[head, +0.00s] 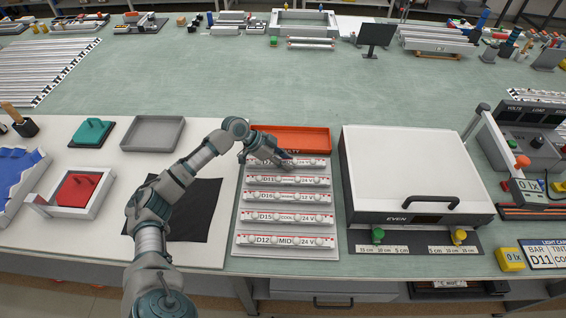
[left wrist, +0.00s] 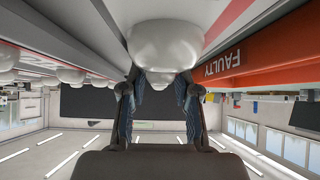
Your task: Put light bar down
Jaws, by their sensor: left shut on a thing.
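My left gripper (head: 277,158) is at the top row of the white rack (head: 237,228), just in front of the orange-red tray (head: 318,139). It is shut on the top light bar (head: 312,162), a white bar with rounded knobs and a label partly hidden by the gripper. In the left wrist view the fingers (left wrist: 160,82) close around a pale rounded knob of the held light bar (left wrist: 165,45). The tray wall (left wrist: 262,55), marked FAULTY, runs close beside it. I cannot tell whether the bar touches the rack. My right gripper is not in view.
Several labelled light bars (head: 286,197) lie in rows below. A white box with a black handle (head: 415,170) stands right of the rack. A black mat (head: 190,222), a grey tray (head: 153,133) and a red block (head: 76,190) are left. The green table behind is largely clear.

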